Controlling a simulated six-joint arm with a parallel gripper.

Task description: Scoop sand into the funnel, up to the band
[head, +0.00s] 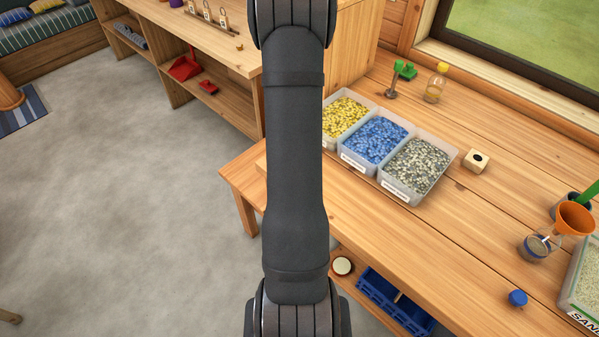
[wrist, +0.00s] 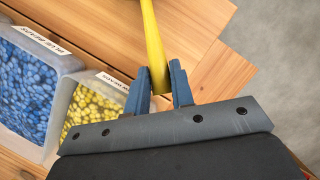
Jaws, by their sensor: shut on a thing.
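In the wrist view my gripper (wrist: 160,80) is shut on a yellow handle (wrist: 153,35). The handle runs up out of the frame, so its far end is hidden. In the head view my arm hides the gripper and the handle. The orange funnel (head: 574,217) is at the right edge of the bench, with a clear jar (head: 537,246) just to its lower left. I cannot tell a band or the sand level in the funnel. The sand bin (head: 566,292), labelled SAND, is cut off at the lower right.
Bins of yellow (head: 345,114), blue (head: 374,140) and grey pebbles (head: 416,164) stand in a row on the bench. A holed wooden block (head: 476,160), yellow-capped bottle (head: 436,84) and blue knobbed piece (head: 517,298) stand apart. Bare bench lies between block and jar.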

